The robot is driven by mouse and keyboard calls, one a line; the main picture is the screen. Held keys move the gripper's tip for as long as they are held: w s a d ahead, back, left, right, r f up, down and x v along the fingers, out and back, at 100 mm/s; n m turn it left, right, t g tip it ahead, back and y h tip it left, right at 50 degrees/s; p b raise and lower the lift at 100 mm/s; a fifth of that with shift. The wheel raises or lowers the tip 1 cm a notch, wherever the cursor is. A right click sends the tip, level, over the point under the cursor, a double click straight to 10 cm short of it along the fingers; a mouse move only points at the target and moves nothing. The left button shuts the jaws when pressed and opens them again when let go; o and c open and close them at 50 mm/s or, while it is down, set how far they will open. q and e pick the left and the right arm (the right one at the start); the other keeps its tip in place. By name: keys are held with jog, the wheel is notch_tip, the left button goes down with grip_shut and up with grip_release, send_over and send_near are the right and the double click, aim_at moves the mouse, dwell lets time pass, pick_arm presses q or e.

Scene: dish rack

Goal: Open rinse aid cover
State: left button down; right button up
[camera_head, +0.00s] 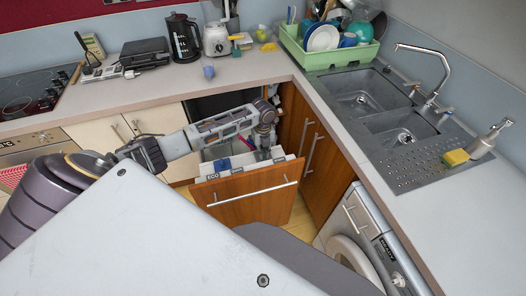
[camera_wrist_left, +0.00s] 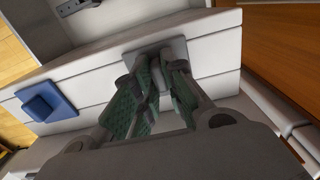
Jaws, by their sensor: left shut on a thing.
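The dishwasher door (camera_head: 250,210) hangs open, with a wooden front and a pale inner face. On that inner face, the left wrist view shows a grey square cover (camera_wrist_left: 182,47), which seems to be the rinse aid cover. My left gripper (camera_wrist_left: 160,66) has its green-padded fingers close together at this cover, shut on a part of it that the fingers mostly hide. It also shows in the head view, where the gripper (camera_head: 263,150) reaches down to the door from above. A blue square piece (camera_wrist_left: 48,101) sits to the left on the same face. My right gripper is not in view.
Wooden cabinets (camera_head: 312,150) stand close right of the door. A washing machine (camera_head: 355,235) and a sink (camera_head: 355,92) are further right.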

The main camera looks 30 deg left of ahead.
aim_at(278, 152)
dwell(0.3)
pick_arm(q)
jog(key=shift+w+d, duration=1.15)
jog(key=shift+w, duration=0.2)
jog(key=shift+w+d, duration=1.15)
jog(key=shift+w, duration=0.15)
jog(key=c, duration=1.5)
grip_release()
jog(key=shift+r, duration=0.1)
jog(key=shift+r, duration=5.9)
jog(key=shift+f, duration=0.1)
